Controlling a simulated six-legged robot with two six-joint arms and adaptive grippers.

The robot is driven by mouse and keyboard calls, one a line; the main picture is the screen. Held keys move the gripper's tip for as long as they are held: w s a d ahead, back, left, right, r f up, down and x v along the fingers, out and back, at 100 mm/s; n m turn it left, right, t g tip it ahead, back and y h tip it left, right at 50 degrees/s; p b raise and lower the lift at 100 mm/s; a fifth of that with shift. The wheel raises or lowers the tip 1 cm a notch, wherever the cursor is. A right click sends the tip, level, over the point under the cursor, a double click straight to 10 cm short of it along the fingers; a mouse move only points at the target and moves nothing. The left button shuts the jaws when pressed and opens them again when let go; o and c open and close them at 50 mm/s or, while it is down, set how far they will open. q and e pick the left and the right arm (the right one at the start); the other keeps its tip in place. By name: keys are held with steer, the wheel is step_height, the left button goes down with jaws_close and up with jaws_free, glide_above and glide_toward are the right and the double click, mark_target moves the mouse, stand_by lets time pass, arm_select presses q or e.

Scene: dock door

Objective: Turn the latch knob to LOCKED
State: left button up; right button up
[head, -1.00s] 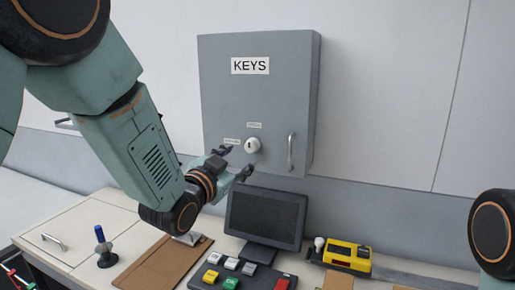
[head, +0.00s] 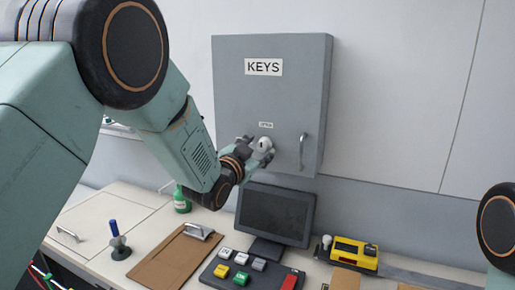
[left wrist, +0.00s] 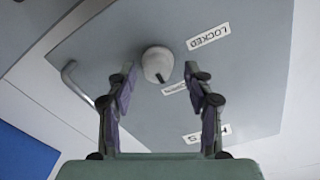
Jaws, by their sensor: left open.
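The latch knob (head: 264,144) is a pale round knob on the front of the grey KEYS cabinet (head: 230,90). In the left wrist view the knob (left wrist: 156,60) has a dark mark on the side toward the OPEN label (left wrist: 174,88). The LOCKED label (left wrist: 208,36) lies up and right of it there. My left gripper (head: 257,149) is open at the knob. In the left wrist view its fingertips (left wrist: 160,72) stand on either side of the knob's near edge, with gaps visible. In the head view the arm hides the LOCKED label. My right gripper is out of view.
The cabinet's bar handle (head: 302,152) stands right of the knob. Below are a dark monitor (head: 274,214), a button panel (head: 250,274), a clipboard (head: 165,262), a yellow device (head: 352,254) and a green bottle (head: 182,200). The wall right of the cabinet is clear.

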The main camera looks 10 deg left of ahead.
arm_select(q)
steer(key=shift+w+d+f, duration=0.2)
steer(key=shift+w+d, duration=0.05)
steer(key=shift+w, duration=0.1)
steer(key=c, duration=0.5)
steer(key=shift+s+a, duration=0.2)
steer(key=c, duration=0.4)
steer(key=shift+r, duration=0.1)
steer(key=shift+c, duration=0.9)
steer(key=shift+d, duration=0.15)
jaws_close()
steer(key=shift+w, duration=0.1)
